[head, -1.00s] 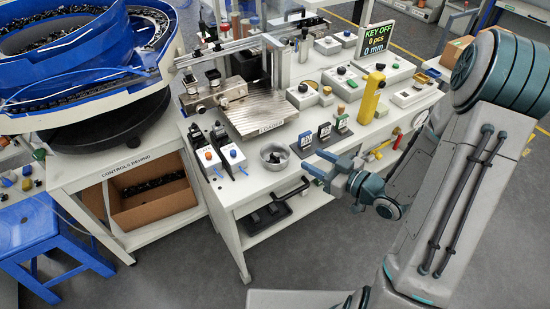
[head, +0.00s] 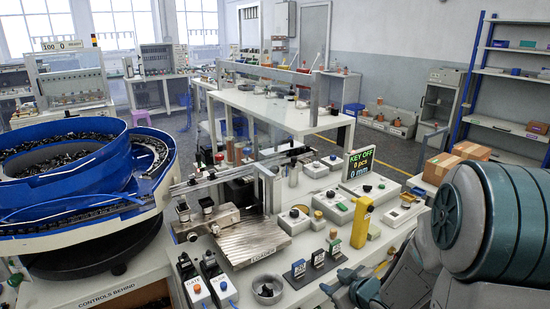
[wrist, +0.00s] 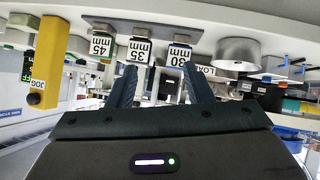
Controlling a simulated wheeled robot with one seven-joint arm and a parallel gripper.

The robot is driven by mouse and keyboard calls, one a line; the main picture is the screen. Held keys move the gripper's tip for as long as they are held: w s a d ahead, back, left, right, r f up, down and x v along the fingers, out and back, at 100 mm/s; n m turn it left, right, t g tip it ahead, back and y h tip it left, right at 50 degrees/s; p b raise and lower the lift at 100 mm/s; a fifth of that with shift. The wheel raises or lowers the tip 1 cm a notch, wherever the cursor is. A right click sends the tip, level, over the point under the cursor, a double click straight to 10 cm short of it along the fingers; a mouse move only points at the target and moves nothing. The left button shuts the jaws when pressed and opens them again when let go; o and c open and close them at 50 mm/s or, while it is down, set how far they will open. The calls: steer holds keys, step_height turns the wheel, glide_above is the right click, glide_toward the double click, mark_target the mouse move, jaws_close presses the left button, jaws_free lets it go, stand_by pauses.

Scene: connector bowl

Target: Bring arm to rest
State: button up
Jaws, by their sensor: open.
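My gripper (head: 340,284) is at the front edge of the white workbench, close to the labelled blocks, at the lower middle of the head view. In the wrist view its two dark fingers (wrist: 161,88) stand apart with nothing held between them. Beyond the fingers are the blocks marked 30 mm (wrist: 179,52), 35 mm (wrist: 138,50) and 45 mm (wrist: 102,46); they look upside down there. My arm reaches in from the right of the head view, and much of it is cut off by the lower edge.
A yellow post (head: 361,222) marked JOG stands on the bench behind the blocks. A metal cup (head: 267,290) sits left of them. A blue bowl feeder (head: 70,160) fills the left. The display (head: 358,164) reads KEY OFF. Shelves (head: 505,75) stand far right.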

steer(key=s+d+r+m+g+h, duration=0.1)
steer(key=s+d+r+m+h, duration=0.1)
steer(key=d+r+m+h, duration=0.15)
steer(key=s+a+r+m+g, duration=0.2)
steer(key=s+r+g, duration=0.1)
steer(key=s, duration=0.6)
steer(key=s+a+r+m+g+p, duration=0.1)
steer(key=s+a+r+m+g, duration=0.1)
steer(key=s+r, duration=0.3)
steer(key=s+g+h, duration=0.1)
steer(key=s, duration=0.2)
steer(key=shift+s+r+m+g, duration=0.25)
steer(key=shift+s+m+g, duration=0.05)
steer(key=shift+s+m, duration=0.05)
stand_by(0.5)
